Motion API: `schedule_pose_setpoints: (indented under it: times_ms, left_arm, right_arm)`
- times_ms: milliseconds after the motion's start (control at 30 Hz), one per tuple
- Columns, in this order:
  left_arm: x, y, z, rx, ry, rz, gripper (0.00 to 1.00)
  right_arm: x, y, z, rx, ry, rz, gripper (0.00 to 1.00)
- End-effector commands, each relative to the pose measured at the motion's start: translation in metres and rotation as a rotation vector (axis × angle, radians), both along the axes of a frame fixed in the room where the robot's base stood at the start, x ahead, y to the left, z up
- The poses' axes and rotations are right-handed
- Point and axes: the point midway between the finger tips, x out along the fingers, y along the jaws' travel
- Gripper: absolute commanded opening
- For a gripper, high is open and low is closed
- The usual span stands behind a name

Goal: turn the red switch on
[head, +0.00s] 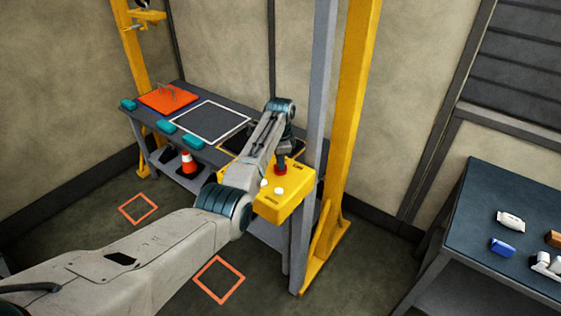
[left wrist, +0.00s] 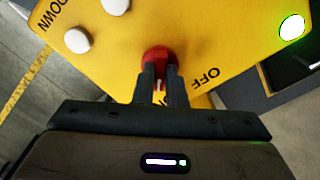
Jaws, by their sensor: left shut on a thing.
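The red switch (head: 281,170) sits on top of a yellow control box (head: 272,207). In the left wrist view the red switch (left wrist: 160,58) lies between the fingers of my left gripper (left wrist: 159,80), which is shut on it. The word OFF shows to the right of the switch; other lettering beside it is partly hidden by the fingers. In the head view my left gripper (head: 282,163) points down onto the switch. White buttons (left wrist: 77,40) stand on the box near the word DOWN. A green-white lamp (left wrist: 292,27) glows at the box's corner. My right gripper is not in view.
A yellow post (head: 350,120) and a grey post (head: 316,120) rise close behind the box. A dark workbench (head: 205,155) with an orange plate (head: 168,98) stands behind. A table (head: 500,190) with small items is at right. Orange squares mark the floor.

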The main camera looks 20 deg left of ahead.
Motion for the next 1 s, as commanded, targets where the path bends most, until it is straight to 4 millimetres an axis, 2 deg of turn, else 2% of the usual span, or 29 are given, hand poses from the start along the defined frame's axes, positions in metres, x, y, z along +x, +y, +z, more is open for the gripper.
schedule_pose_setpoints:
  times_ms: [633,667,767,1000]
  left_arm:
    - [0.0011,0.0003,0.0019,0.000,-0.004,-0.050,0.00]
    - [0.0011,0.0003,0.0019,0.000,-0.004,-0.050,0.15]
    - [0.0009,0.0002,0.0016,0.000,-0.003,-0.049,0.33]
    - [0.0004,0.0002,0.0008,0.000,-0.002,-0.048,0.33]
  right_arm:
    - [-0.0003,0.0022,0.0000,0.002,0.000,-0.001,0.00]
    - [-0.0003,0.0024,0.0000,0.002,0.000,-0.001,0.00]
    - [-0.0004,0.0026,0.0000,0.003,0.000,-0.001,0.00]
    - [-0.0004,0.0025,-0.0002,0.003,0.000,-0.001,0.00]
